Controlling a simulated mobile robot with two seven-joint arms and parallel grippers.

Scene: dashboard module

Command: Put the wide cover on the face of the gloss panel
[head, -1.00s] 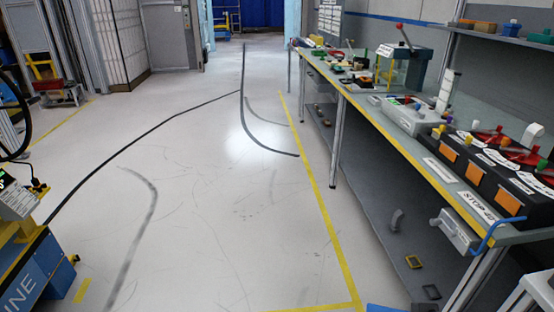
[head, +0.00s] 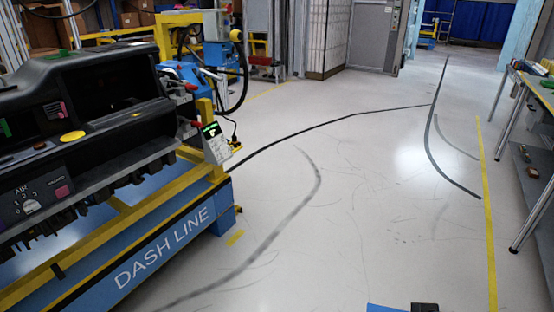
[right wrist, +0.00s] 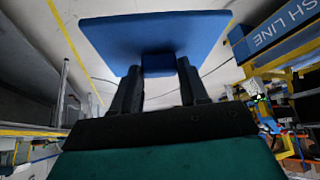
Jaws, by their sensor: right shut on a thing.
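The wide cover (right wrist: 150,30) appears to be the broad flat blue plate in the right wrist view, with a small blue block on its near side. My right gripper (right wrist: 158,68) is shut on that block, and the plate is held clear of the floor. A blue corner of it shows at the bottom edge of the head view (head: 384,308). The black dashboard module (head: 90,100) stands at the left of the head view, well apart from the cover. I cannot tell which of its surfaces is the gloss panel. My left gripper is out of view.
The module rests on a blue and yellow DASH LINE stand (head: 165,250) with a small display box (head: 213,142) at its corner. A workbench (head: 540,90) runs along the right edge. The light floor (head: 350,200) between them is open.

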